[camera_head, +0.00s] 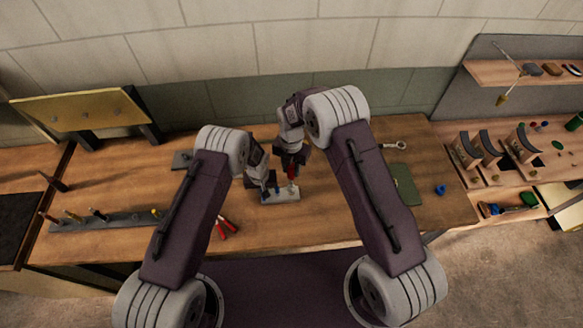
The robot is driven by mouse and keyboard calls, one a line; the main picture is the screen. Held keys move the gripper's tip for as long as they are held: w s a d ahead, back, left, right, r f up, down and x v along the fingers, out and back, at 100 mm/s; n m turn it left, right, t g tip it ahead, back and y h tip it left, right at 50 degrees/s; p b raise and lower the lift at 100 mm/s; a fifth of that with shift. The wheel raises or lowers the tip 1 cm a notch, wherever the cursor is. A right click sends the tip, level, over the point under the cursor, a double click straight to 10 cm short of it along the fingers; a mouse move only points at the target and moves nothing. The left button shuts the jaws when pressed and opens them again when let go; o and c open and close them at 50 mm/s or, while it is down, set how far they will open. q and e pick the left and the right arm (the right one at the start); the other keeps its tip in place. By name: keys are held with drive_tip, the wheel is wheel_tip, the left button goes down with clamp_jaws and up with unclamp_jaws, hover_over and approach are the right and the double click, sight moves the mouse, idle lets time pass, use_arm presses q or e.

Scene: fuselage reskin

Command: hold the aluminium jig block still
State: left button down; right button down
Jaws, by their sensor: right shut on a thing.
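The aluminium jig block (287,195) is a small pale grey bar lying on the wooden bench in the middle of the head view. A small blue piece shows on or beside it. My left gripper (267,187) points down at the block's left end, and its fingertips are too small and dark to tell if they touch it or how wide they stand. My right gripper (291,170) is over the right part of the block, shut on a small red thing (292,172). The lower end of the red thing is close to the block; contact cannot be told.
Red-handled pliers (226,228) lie front left of the block. A dark rail (115,221) with several tools lies at the left. A green mat (404,184), a blue piece (440,190) and a wrench (394,146) lie at the right. Bare wood shows between them.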

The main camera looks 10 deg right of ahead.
drive_tip(key=shift+f, duration=0.8)
idle(0.4)
drive_tip(key=m, duration=2.4)
drive_tip(key=shift+n, duration=0.4)
